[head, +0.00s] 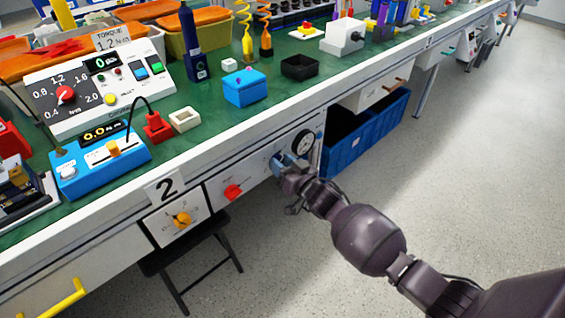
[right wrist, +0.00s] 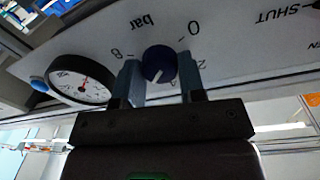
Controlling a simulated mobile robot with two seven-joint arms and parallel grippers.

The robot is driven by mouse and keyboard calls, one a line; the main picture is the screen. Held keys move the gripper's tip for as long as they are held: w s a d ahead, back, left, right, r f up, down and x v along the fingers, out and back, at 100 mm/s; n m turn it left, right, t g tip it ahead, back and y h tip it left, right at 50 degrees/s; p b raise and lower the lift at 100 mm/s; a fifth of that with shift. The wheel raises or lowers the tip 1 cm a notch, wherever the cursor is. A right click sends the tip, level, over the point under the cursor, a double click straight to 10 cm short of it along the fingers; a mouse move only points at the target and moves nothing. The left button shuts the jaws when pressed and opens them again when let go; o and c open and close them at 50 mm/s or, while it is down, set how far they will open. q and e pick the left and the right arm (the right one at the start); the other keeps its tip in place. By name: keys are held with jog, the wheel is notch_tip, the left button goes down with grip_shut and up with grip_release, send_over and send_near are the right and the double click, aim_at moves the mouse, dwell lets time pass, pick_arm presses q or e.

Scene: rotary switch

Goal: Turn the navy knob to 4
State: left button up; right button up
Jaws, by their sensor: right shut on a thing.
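The navy knob (right wrist: 159,62) is on a white panel under the bench, between the two fingers of my right gripper (right wrist: 161,85) in the right wrist view. The fingers are shut on its sides. A pale pointer line on the knob points down toward the gripper, slightly left. Printed 0, 2, 8 and "bar" show upside down around it; the marks on the gripper side are hidden. In the head view my right gripper (head: 283,165) is against the panel and covers the knob. My left gripper is out of view.
A round dial gauge (head: 303,142) sits beside the knob; it also shows in the right wrist view (right wrist: 82,80). A red knob (head: 233,191) and an orange knob (head: 182,219) are on panels to the left. Blue bins (head: 378,128) stand under the bench. The floor in front is clear.

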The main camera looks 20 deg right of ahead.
pick_arm(q)
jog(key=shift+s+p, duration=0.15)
jog(key=shift+p, duration=0.25)
pick_arm(e)
jog(key=n, duration=0.9)
jog(key=shift+f, duration=0.15)
jog(key=o, duration=0.9)
